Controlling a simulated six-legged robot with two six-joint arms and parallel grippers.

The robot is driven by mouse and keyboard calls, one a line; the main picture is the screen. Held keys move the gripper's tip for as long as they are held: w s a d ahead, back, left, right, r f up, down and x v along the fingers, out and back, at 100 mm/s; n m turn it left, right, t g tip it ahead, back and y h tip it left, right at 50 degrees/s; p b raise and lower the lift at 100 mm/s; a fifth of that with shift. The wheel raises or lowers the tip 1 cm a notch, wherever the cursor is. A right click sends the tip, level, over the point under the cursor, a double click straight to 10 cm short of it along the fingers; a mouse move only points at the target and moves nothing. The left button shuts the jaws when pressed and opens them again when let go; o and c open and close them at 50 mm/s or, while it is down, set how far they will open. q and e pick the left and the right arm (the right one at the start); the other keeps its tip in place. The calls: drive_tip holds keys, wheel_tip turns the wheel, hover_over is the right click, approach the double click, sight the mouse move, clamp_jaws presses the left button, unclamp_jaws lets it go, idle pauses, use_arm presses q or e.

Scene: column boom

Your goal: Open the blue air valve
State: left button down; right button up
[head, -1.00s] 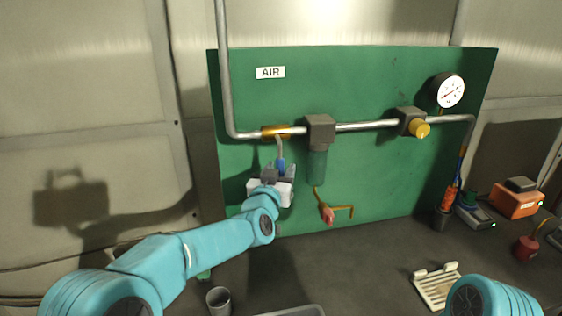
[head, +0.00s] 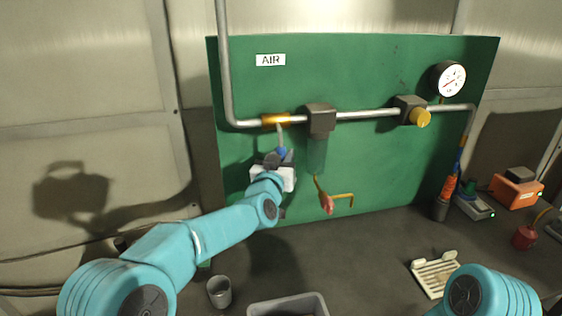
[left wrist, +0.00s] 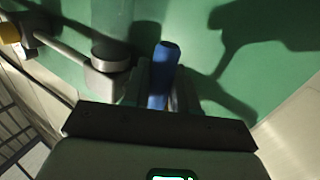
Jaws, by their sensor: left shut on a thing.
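The blue air valve handle (head: 281,153) hangs down from the brass valve body (head: 276,120) on the grey pipe, under the AIR label. My left gripper (head: 275,160) is at the handle's lower end and is shut on it. In the left wrist view the blue handle (left wrist: 163,75) stands between the two fingers of the left gripper (left wrist: 162,88). The fingers hide part of the handle. Only a blue link of my right arm shows at the bottom right of the head view; the right gripper is out of view.
Right of the valve are a filter (head: 319,120), a red-and-yellow fitting (head: 328,203), a yellow knob (head: 420,117) and a gauge (head: 449,78) on the green board (head: 380,165). Below are a grey cup (head: 219,292), a grey bin (head: 290,306) and a slotted tray (head: 436,273).

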use_arm(q)
drive_tip(key=shift+w+d+r+n+t+y+b, duration=0.2)
drive_tip(key=shift+d+n+t+b, duration=0.4)
drive_tip(key=shift+n+b, duration=0.65)
drive_tip(key=shift+w+d+r+n+t+y+b, duration=0.15)
drive_tip(key=shift+d+r+n+t+b, duration=0.4)
drive_tip(key=shift+n+b, duration=0.65)
drive_tip(key=shift+d+r+n+t+y+b, duration=0.15)
drive_tip(key=shift+d+n+t+b, duration=0.3)
drive_tip(key=shift+d+n+b, duration=0.75)
drive_tip(key=shift+a+b, duration=0.3)
drive_tip(key=shift+a, duration=0.1)
